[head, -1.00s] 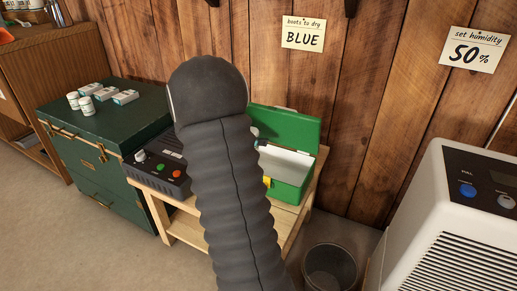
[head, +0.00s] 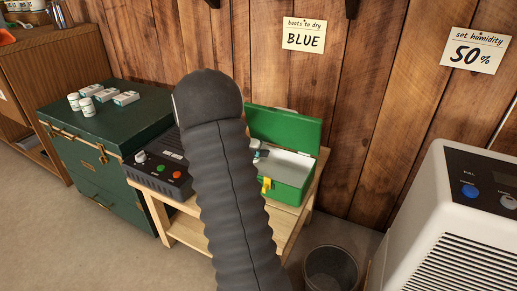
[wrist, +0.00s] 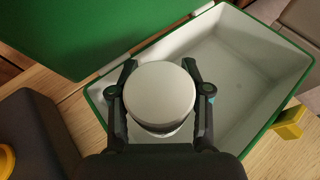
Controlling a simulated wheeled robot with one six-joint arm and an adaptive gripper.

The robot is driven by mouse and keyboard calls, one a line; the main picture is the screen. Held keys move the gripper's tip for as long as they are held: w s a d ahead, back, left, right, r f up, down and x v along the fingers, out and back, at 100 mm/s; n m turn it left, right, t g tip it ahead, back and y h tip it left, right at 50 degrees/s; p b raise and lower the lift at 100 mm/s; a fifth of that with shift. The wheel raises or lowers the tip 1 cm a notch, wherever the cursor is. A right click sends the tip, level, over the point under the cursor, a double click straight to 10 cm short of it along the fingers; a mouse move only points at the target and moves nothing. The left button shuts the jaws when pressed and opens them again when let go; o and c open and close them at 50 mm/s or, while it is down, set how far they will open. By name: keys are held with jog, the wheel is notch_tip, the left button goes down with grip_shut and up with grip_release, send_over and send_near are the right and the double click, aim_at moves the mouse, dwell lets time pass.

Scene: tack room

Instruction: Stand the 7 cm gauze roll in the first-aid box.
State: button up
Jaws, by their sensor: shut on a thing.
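The open first-aid box (head: 290,192) is green outside and white inside, on the wooden bench, with its lid (head: 285,128) raised at the back. It fills much of the wrist view (wrist: 297,88). My gripper (wrist: 159,75) is shut on a white gauze roll (wrist: 160,88), whose round end faces the wrist camera. The roll is over the left part of the box in the wrist view; its lower end is hidden, so I cannot tell if it touches the floor. In the head view my arm hides most of the gripper and roll.
A dark control unit (head: 160,175) with coloured knobs sits left of the box. A green trunk (head: 75,125) holds several small white tubs and cartons. A bin (head: 330,268) and a white dehumidifier (head: 440,215) stand to the right. The right part of the box is empty.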

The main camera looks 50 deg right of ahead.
jog(key=shift+f, duration=0.5)
jog(key=o, duration=1.1)
jog(key=shift+r, duration=0.15)
jog(key=v, duration=1.2)
jog(key=shift+a+r+p, duration=0.1)
jog(key=shift+r+p, duration=0.3)
jog(key=shift+r, duration=0.1)
